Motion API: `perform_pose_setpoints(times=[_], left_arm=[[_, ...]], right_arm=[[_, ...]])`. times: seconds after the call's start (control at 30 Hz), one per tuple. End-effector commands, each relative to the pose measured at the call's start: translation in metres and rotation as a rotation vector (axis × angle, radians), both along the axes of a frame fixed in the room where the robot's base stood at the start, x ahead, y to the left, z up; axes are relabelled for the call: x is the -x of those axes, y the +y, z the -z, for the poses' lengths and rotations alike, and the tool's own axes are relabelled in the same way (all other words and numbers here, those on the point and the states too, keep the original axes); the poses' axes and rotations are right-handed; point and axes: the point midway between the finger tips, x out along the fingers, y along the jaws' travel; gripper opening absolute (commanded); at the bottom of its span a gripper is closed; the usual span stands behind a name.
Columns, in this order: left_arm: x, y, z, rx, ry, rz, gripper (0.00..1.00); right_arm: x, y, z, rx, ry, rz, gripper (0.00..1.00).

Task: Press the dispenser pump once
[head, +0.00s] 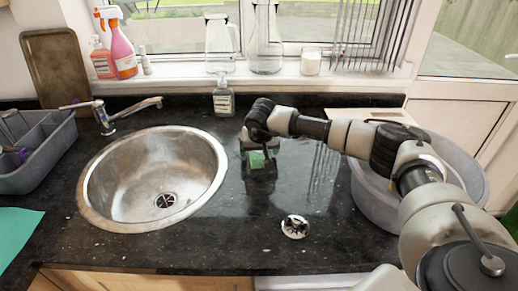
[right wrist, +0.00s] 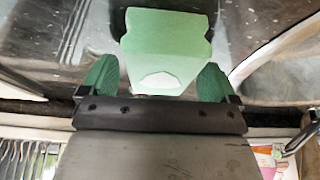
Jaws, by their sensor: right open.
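The dispenser is not recognisable there. My left gripper is not in view.
A round steel sink (head: 120,210) lies left of the gripper, with a tap (head: 104,116) behind it. A grey tub (head: 372,205) stands at the right, partly behind my arm. A round strainer (head: 295,227) lies on the front counter. Jugs and spray bottles line the sill.

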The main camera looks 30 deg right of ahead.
Motion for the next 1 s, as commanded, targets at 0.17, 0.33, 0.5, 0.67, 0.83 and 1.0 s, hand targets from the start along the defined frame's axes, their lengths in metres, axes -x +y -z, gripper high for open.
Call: perform_pose_setpoints(times=[0.17,0.33,0.5,0.67,0.83,1.0], left_arm=[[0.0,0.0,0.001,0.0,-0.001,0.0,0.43],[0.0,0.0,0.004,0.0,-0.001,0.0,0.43],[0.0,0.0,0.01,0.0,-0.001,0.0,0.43],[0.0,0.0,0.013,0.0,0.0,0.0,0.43],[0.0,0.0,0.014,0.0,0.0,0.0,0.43],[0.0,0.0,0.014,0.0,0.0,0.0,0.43]], right_arm=[[0.001,0.0,-0.004,0.0,-0.001,0.0,0.91],[0.009,0.004,-0.025,-0.001,-0.004,-0.002,0.91],[0.021,0.01,-0.058,-0.001,-0.005,-0.001,0.91],[0.031,0.015,-0.083,-0.001,-0.004,-0.001,0.91],[0.036,0.017,-0.098,0.0,-0.001,0.001,0.91],[0.038,0.018,-0.1,0.0,0.0,0.001,0.91]])
